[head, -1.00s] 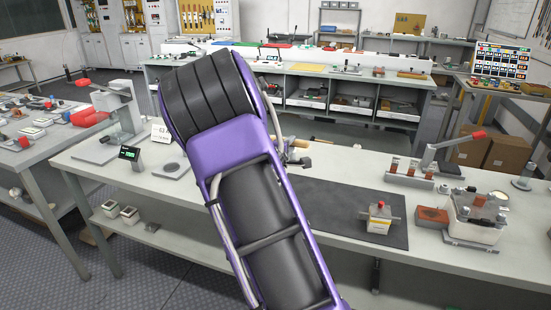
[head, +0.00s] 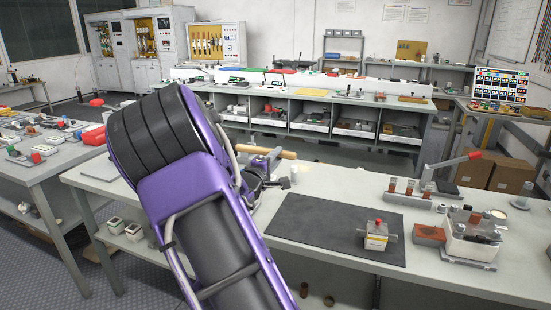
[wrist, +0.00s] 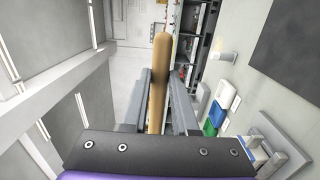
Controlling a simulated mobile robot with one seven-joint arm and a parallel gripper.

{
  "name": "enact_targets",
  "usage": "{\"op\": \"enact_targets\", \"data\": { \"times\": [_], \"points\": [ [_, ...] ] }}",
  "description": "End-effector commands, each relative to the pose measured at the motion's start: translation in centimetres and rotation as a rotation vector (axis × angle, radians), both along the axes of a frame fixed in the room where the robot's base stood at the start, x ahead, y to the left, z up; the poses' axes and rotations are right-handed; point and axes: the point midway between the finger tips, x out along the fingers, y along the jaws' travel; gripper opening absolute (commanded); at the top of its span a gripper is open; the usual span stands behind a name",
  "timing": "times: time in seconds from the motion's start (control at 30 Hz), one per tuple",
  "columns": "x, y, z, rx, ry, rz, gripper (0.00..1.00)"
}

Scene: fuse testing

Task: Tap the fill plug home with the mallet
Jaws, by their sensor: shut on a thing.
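My gripper (head: 268,163) is shut on the mallet, whose tan wooden rod (head: 262,151) shows beyond the purple arm. In the wrist view the rod (wrist: 161,70) stands out between the two grey fingers (wrist: 159,100). I cannot make out a separate mallet head. On the dark mat (head: 310,228) stands a small pale fuse body (head: 376,242) with metal end tabs and a label. A small red piece (head: 378,221) on its top looks like the fill plug. I cannot tell how deep it sits. The mallet is apart from it, to its left and farther back.
A small white cylinder (head: 294,175) stands behind the mat. Right of the mat are a reddish block (head: 429,235), a box-like fixture (head: 472,244) and a red-handled lever press (head: 428,185). The mat is otherwise bare. My arm hides the bench's left part.

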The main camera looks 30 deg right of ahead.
Motion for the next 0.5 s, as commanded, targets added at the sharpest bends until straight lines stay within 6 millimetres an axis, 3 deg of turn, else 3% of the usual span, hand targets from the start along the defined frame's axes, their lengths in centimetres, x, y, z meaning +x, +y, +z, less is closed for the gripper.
{"op": "enact_targets", "data": {
  "times": [0.13, 0.5],
  "points": [
    [0.0, 0.0, 0.4, 0.001, -0.005, 0.001, 0.0],
    [0.0, 0.0, -3.8, 0.002, -0.005, 0.001, 0.0]
  ]
}}
